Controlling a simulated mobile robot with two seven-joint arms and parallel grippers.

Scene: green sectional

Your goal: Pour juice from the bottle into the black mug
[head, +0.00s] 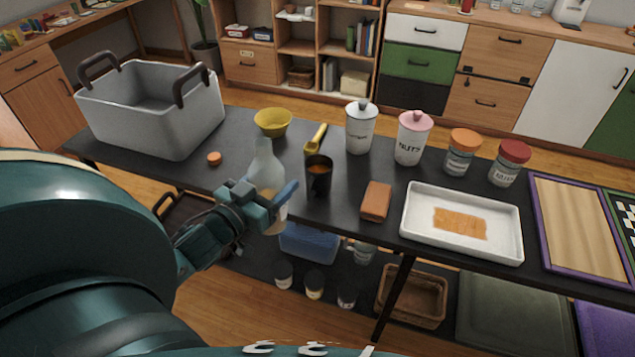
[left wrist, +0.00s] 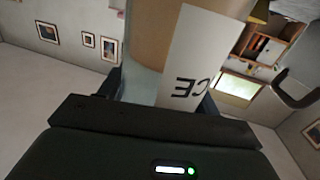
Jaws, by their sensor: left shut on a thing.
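The juice bottle (head: 264,165) is pale and translucent, with orange juice low inside. It stands about upright at the table's front edge; I cannot tell whether its base touches anything. My left gripper (head: 268,203) is shut around its lower part and hides some of it. In the left wrist view the bottle's white label (left wrist: 190,60) shows close up with the letters CE. The black mug (head: 319,184) stands upright on the table just right of the bottle, apart from it, with orange juice visible inside. My right gripper is not in view.
An orange cap (head: 214,158) lies left of the bottle. A yellow bowl (head: 272,122) and a yellow-handled tool (head: 317,138) are behind. A brown block (head: 376,201) and white tray (head: 410,222) are right of the mug. A grey bin (head: 150,125) fills the left end.

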